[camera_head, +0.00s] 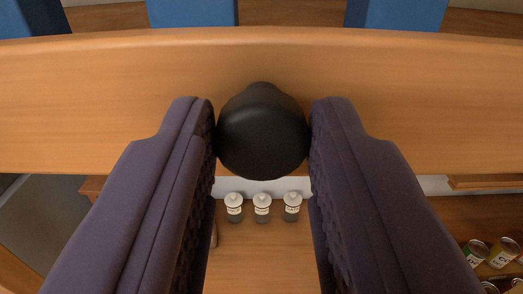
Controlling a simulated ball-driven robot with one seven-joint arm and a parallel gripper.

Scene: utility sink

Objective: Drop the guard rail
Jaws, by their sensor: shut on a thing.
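A wide light-wood rail (110,100), which looks like the guard rail, runs across the whole upper part of the view. A round black knob (262,140) sticks out from its middle toward me. My gripper (262,115) has its two dark purple fingers on the left and right sides of the knob, touching it, shut on it. The lower ends of the fingers hide parts of the scene below the rail.
Blue panels (192,12) show above the rail. Below it, three small white-topped jars (262,205) stand in a row on a wooden surface (262,255). Several cans (503,252) stand at the lower right. A grey area (45,220) lies at the lower left.

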